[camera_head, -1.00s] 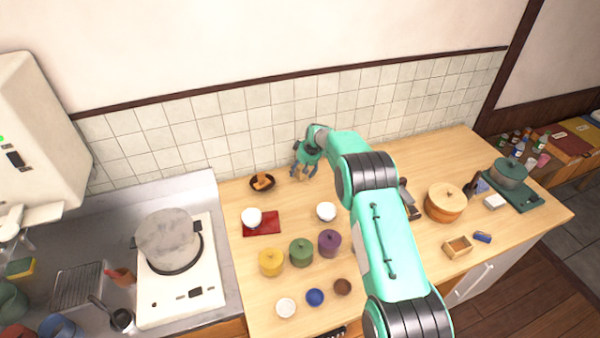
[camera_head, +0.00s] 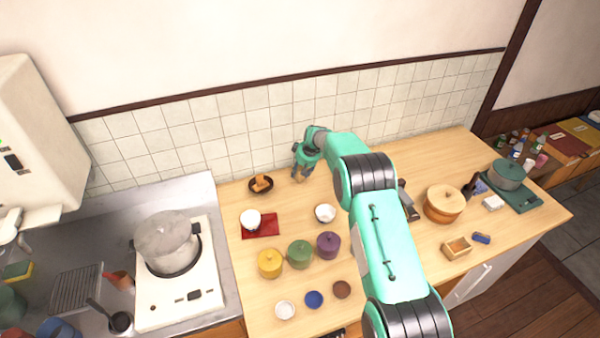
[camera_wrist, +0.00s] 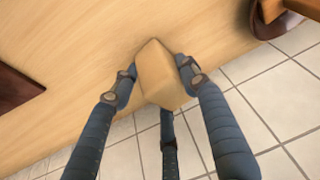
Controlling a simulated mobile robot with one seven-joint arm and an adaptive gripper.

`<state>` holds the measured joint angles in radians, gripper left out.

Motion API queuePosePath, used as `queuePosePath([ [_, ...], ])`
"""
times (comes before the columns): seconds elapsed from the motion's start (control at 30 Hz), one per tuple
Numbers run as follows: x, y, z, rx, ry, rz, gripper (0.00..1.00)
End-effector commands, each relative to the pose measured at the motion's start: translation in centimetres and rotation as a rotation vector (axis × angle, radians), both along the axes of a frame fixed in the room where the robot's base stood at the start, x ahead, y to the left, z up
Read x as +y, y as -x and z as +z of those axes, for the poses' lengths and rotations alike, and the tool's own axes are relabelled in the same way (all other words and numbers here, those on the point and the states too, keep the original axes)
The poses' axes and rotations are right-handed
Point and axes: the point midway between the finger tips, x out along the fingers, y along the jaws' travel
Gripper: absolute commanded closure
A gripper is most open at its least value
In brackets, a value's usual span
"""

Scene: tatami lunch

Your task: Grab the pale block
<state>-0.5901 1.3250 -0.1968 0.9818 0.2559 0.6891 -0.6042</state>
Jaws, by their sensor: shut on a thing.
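The pale block (camera_wrist: 165,72) is a plain tan wooden piece between my fingers in the wrist view. My gripper (camera_wrist: 156,70) is shut on it, with fingertips against its left and right sides and a third finger below it. In the head view my gripper (camera_head: 302,172) is at the back of the wooden counter, near the tiled wall. There the block is mostly hidden by the fingers. I cannot tell whether it rests on the counter or is just above it.
A dark dish with brown pieces (camera_head: 261,185) is close to my gripper's left. A white bowl (camera_head: 325,213) and a red tray (camera_head: 262,229) with a white bowl stand nearer the front. The tiled wall (camera_head: 250,128) is close behind. Several lidded pots stand further forward.

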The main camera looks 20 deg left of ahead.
Motion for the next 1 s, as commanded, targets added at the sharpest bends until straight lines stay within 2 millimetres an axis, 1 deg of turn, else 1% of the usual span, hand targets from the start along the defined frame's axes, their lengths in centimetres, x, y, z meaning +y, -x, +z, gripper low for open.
queuePosePath([
  [0.17,0.0,-0.1,1.1,-0.002,-0.001,0.0,0.84],
  [0.4,0.1,-0.1,3.7,-0.002,-0.002,0.0,0.84],
  [0.47,-0.3,0.3,3.5,0.0,0.0,0.0,0.84],
  [0.67,-1.3,1.9,3.7,0.001,-0.001,-0.001,0.84],
  [1.0,-3.8,5.4,4.1,0.0,-0.001,-0.001,0.84],
])
